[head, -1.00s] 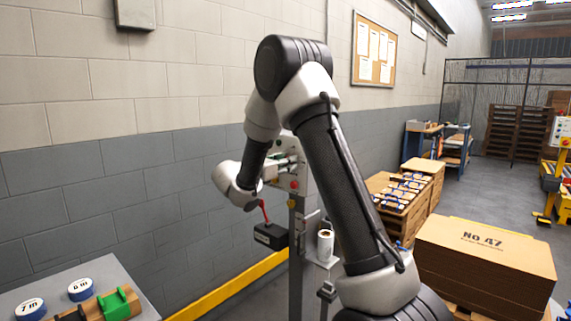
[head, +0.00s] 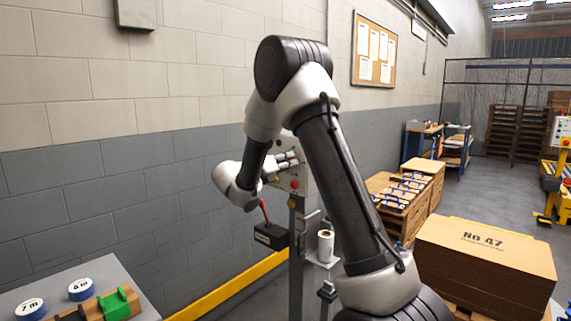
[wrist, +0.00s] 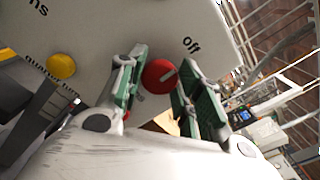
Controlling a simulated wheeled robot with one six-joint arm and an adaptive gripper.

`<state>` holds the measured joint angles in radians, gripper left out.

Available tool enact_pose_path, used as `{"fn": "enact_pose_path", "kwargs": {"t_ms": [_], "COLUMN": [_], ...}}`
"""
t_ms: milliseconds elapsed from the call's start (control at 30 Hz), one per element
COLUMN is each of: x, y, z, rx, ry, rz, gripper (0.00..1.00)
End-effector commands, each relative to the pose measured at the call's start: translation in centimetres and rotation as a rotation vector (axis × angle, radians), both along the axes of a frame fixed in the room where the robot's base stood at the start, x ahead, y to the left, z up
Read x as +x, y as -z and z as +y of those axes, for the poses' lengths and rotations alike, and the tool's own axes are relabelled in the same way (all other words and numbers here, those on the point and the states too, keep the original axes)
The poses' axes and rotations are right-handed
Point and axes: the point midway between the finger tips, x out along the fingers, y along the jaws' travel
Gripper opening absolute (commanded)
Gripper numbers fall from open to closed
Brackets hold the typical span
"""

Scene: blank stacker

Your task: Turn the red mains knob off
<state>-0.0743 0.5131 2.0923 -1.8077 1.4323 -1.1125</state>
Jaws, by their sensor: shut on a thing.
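The red mains knob (wrist: 158,76) is on a pale panel (wrist: 95,25) in the wrist view. A light pointer line on its face points up and right, toward the printed word "off". My gripper (wrist: 160,82) has its two green-padded fingers on either side of the knob and is shut on it. In the head view my gripper (head: 287,162) is at the upper part of the grey control panel (head: 301,172). My wrist and fingers hide the knob there.
A yellow button (wrist: 61,66) is left of the knob. A black box (head: 270,235) with a red stick hangs below my wrist, and a white roll (head: 326,246) stands on a shelf. Stacked cardboard (head: 485,262) is at right.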

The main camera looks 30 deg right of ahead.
Motion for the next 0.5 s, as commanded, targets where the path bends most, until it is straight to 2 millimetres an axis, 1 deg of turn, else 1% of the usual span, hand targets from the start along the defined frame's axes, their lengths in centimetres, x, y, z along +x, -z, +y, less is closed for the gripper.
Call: {"fn": "enact_pose_path", "kwargs": {"t_ms": [467,500], "x": [0.02,0.02], "y": [0.07,0.06], "z": [0.06,0.06], "rx": [-0.003,-0.003], "ry": [-0.002,-0.002], "rz": [0.013,0.013], "gripper": [0.11,0.4]}}
